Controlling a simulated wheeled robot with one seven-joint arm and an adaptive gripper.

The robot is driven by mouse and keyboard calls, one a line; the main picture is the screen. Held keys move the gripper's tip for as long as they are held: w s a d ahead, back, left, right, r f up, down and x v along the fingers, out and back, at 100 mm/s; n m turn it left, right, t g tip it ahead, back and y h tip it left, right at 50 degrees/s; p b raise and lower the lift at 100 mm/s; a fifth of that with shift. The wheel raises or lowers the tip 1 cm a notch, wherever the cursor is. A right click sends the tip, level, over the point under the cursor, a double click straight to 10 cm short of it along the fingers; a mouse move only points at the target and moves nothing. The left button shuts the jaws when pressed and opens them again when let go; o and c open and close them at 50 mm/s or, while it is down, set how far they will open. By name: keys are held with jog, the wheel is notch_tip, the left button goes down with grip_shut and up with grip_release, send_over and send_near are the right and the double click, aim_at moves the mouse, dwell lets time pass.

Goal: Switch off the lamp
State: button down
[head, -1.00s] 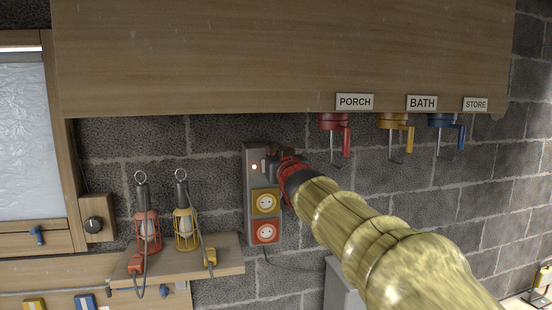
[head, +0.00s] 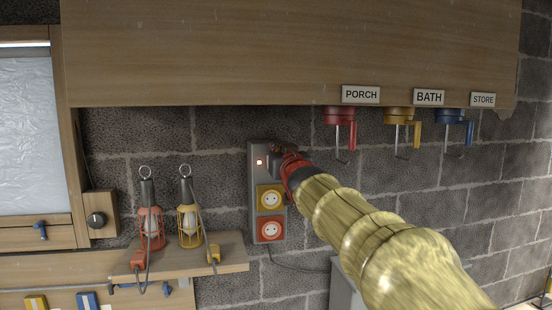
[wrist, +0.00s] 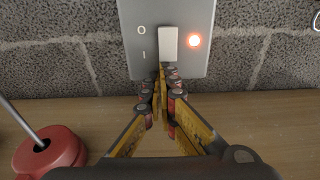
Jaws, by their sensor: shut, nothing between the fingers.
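A grey switch box (head: 255,205) hangs on the block wall, with a yellow socket (head: 270,199), a red socket (head: 270,229) and a lit red light (head: 259,162). In the wrist view its white rocker switch (wrist: 168,43) sits beside the glowing light (wrist: 194,41), with O and I marks on its other side. My gripper (wrist: 162,78) is shut and empty, its tips at the near end of the rocker; I cannot tell if they touch. In the head view my gripper (head: 278,150) covers the rocker. A red-caged lamp (head: 151,228) and a yellow-caged lamp (head: 190,222) stand on a shelf.
A wooden cabinet (head: 290,50) overhangs the box. Red (head: 340,114), yellow (head: 399,115) and blue (head: 450,116) cranked reels hang under it. The lamp shelf (head: 225,253) is left of the box, and a grey cabinet (head: 342,285) is below right.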

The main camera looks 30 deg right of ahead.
jog(key=shift+s+a+f+t+b, duration=0.15)
jog(key=shift+f+t+b, duration=0.2)
jog(key=shift+b, duration=1.25)
jog(key=shift+s+d+f+t+b, duration=0.1)
jog(key=shift+f+t+b, duration=0.2)
jog(key=shift+b, duration=1.25)
jog(key=shift+r, duration=0.2)
